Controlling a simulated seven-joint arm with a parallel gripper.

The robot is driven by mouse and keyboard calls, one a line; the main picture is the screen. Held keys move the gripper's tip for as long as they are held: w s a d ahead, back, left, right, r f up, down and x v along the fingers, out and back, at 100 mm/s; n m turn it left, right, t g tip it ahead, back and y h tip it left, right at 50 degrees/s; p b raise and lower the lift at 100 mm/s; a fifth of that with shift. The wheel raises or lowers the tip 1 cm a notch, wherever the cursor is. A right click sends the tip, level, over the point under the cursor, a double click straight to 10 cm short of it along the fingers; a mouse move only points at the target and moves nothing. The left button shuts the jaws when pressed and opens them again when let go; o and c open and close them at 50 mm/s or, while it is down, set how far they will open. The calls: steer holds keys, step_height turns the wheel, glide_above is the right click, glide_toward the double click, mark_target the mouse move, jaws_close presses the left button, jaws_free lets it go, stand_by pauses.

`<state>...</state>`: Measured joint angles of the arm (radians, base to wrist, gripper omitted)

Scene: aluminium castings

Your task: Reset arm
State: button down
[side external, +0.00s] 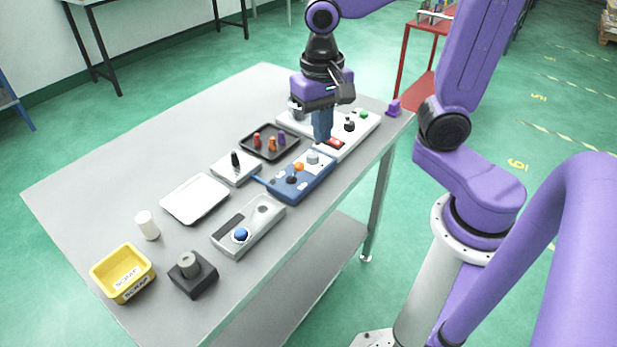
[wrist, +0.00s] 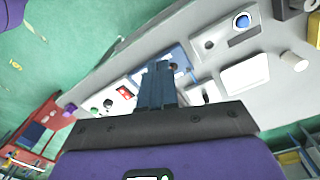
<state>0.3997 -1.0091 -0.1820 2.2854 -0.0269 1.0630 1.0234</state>
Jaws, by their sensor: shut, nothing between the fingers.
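My gripper (side external: 322,138) is shut and empty, its blue fingers together, pointing down. In the side view it hangs over the far part of the grey table (side external: 120,165), in front of the white panel (side external: 370,122). How high the fingertips are above the panel I cannot tell. In the wrist view the closed fingers (wrist: 157,68) show in the middle and hide part of the blue board behind them.
Below and left of the gripper are a blue board (side external: 318,178) with knobs, a dark tray (side external: 254,150) with small coloured pieces, and a white tray (side external: 183,207). Nearer are a grey fixture (side external: 262,226) with a blue ball, a yellow scrap bin (side external: 104,272) and a dark block (side external: 205,283).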

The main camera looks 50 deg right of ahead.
steer(key=s+d+f+n, duration=0.1)
steer(key=s+f+n, duration=0.1)
steer(key=s+n, duration=1.1)
steer(key=n, duration=0.4)
steer(key=shift+s+d+f+y, duration=0.15)
steer(key=shift+s+f+y, duration=0.25)
